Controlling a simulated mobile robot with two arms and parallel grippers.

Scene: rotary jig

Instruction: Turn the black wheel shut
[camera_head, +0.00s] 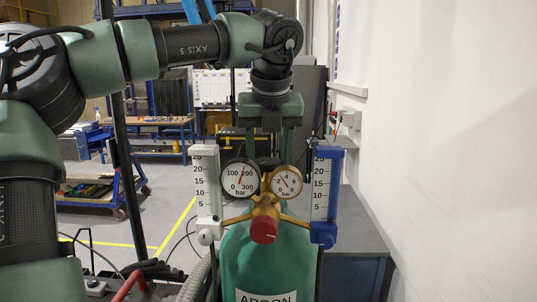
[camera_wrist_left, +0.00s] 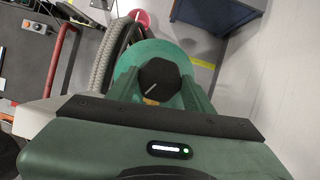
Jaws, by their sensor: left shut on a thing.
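The black wheel (camera_wrist_left: 158,76) sits on top of the green gas cylinder (camera_head: 262,262) and carries a pale line mark. My left gripper (camera_head: 269,148) points straight down from above, its two green fingers on either side of the wheel. It is shut on the wheel, which shows between the fingers in the left wrist view. In the head view the wheel is mostly hidden behind the gauges and fingers. My right gripper is in neither view.
Two round gauges (camera_head: 241,179), a brass regulator with a red knob (camera_head: 264,230), a white flow meter (camera_head: 206,190) and a blue one (camera_head: 325,195) stand close in front of the wheel. A white wall (camera_head: 430,150) is on the right. A grey hose (camera_wrist_left: 107,57) runs beside the cylinder.

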